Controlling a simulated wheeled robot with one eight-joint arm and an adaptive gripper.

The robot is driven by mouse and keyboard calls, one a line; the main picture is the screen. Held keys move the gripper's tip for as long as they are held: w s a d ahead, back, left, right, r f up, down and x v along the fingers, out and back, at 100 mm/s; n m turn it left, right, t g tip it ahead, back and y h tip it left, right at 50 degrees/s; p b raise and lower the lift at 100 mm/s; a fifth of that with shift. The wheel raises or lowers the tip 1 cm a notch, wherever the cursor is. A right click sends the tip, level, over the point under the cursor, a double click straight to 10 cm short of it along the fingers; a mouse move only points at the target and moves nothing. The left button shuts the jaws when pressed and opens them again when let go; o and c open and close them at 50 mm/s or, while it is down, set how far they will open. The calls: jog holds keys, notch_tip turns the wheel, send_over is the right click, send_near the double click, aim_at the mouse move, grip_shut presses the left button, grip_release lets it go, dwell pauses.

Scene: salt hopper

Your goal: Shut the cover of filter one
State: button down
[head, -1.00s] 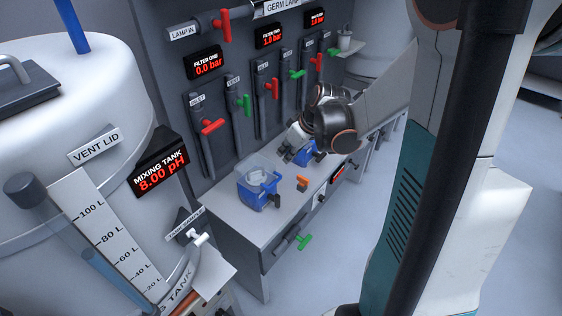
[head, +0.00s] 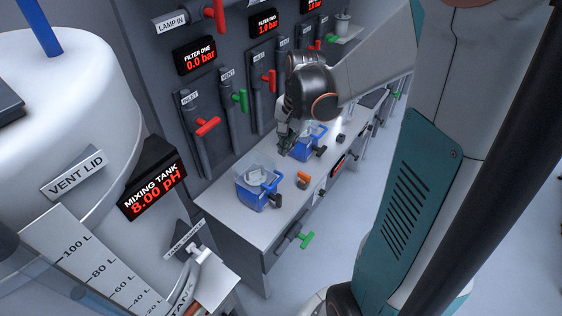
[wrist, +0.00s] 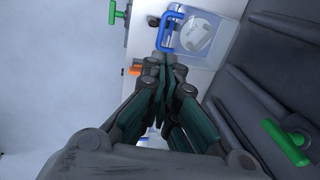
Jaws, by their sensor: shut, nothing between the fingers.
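Filter one is the blue housing (head: 250,195) at the near end of the bench, below the display reading 0.0 bar. Its clear cover (head: 254,167) appears raised above the housing, with a pale round piece showing inside. In the wrist view the clear cover (wrist: 205,35) and a blue handle-like frame (wrist: 170,28) lie just beyond my fingertips. My gripper (head: 285,150) is shut and empty, to the right of filter one and apart from it. Its fingers (wrist: 164,62) point toward that unit in the wrist view.
A second blue filter housing (head: 303,150) sits just beside my gripper, partly hidden by it. An orange piece (head: 303,180) lies on the bench between the housings. Red inlet (head: 207,126) and green vent (head: 240,99) handles project from the wall behind. The mixing tank fills the left.

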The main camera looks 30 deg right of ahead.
aim_at(281, 177)
jog(key=f+b, duration=0.1)
jog(key=f, duration=0.3)
jog(key=w+f+b, duration=0.1)
jog(key=f+b, duration=0.1)
jog(key=f, duration=0.3)
jog(key=w+f+b, duration=0.1)
jog(key=f+b, duration=0.1)
jog(key=f, duration=0.2)
jog(key=shift+w+a+f, duration=0.1)
jog(key=shift+a+f, duration=0.1)
jog(key=shift+a, duration=0.15)
jog(key=shift+f, duration=0.1)
jog(key=shift+f+b, duration=0.7)
jog(key=shift+s+f, duration=0.1)
jog(key=shift+s, duration=0.25)
